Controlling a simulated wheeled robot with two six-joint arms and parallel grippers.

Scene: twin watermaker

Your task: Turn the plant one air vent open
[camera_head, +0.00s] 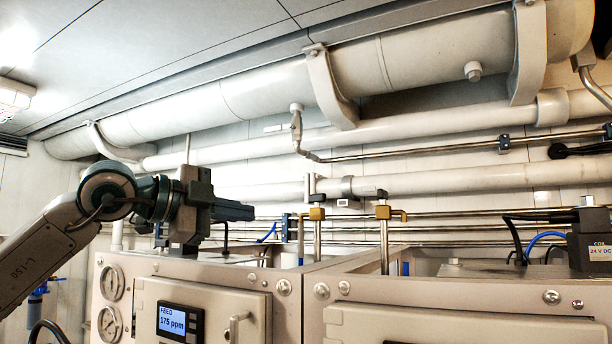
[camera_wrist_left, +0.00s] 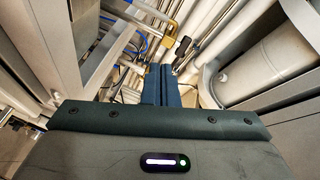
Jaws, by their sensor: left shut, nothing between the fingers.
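No readable label shows which one is the plant one air vent. My left gripper (camera_head: 250,212) is shut and empty, left of the left valve and apart from it in the picture. My right gripper is not in view.
The left cabinet (camera_head: 141,287) has gauges and a display reading FEED 175 ppm. The right cabinet (camera_head: 455,295) carries a black coil unit (camera_head: 588,250). Large white pipes (camera_head: 270,90) and thin metal pipes run along the wall behind and above.

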